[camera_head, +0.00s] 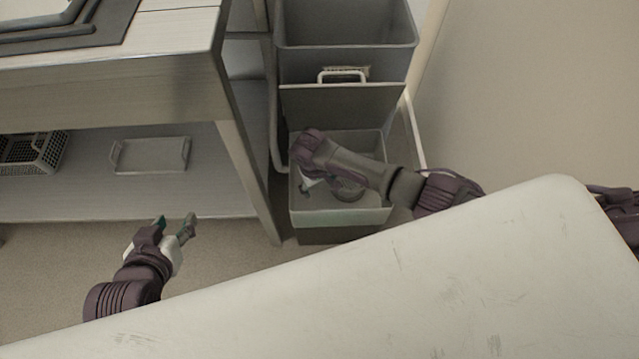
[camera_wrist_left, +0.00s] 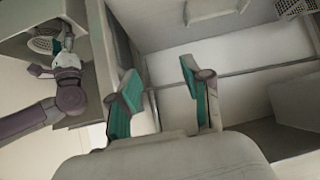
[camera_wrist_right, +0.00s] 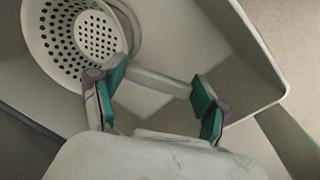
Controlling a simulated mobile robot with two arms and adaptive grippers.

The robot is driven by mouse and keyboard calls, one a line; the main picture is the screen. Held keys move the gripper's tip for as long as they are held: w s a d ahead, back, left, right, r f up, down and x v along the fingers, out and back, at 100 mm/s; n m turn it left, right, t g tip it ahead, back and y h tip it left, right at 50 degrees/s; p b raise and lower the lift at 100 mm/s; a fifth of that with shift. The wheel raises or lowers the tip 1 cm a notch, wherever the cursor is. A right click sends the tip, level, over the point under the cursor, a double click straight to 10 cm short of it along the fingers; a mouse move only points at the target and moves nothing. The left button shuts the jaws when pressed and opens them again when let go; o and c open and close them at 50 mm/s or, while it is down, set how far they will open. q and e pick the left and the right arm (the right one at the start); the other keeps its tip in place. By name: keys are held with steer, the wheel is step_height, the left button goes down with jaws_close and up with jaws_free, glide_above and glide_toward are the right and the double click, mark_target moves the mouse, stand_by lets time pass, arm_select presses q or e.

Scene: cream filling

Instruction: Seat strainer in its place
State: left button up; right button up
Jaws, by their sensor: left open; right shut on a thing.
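The round, pale strainer (camera_head: 348,192) with a perforated bowl is inside the open lower bin (camera_head: 340,216). In the right wrist view, the strainer (camera_wrist_right: 62,38) shows at upper left, with a pale bar-like handle between my fingers. My right gripper (camera_head: 312,184) reaches down into the bin and is shut on the strainer; its arm hides part of it in the head view. It also shows in the left wrist view (camera_wrist_left: 52,62). Whether the strainer touches the bin floor is unclear. My left gripper (camera_head: 174,226) is open and empty, left of the bin and beside the table.
A grey upper bin (camera_head: 345,60) with a handled front panel stands behind the lower one. A table (camera_head: 120,90) at left has a lower shelf holding a tray (camera_head: 150,156) and a basket (camera_head: 38,152). A wall bounds the right side.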

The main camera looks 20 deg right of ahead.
arm_select(q)
steer(key=shift+w, duration=0.1)
arm_select(e)
steer(key=shift+f, duration=0.1)
steer(key=shift+f+b, duration=0.45)
steer(key=shift+f, duration=0.3)
steer(key=shift+f+b, duration=0.3)
steer(key=shift+f, duration=0.25)
arm_select(q)
steer(key=w+d+r+t+h, duration=0.1)
steer(key=w+d+r+t, duration=0.1)
steer(key=w+r+t, duration=0.2)
steer(key=shift+w+d+r+t+h, duration=0.25)
steer(key=shift+r+t, duration=0.35)
steer(key=shift+r, duration=0.8)
arm_select(e)
steer(key=shift+f, duration=0.35)
arm_select(q)
steer(key=shift+a, duration=0.1)
arm_select(e)
steer(key=shift+f, duration=0.1)
steer(key=o, duration=1.8)
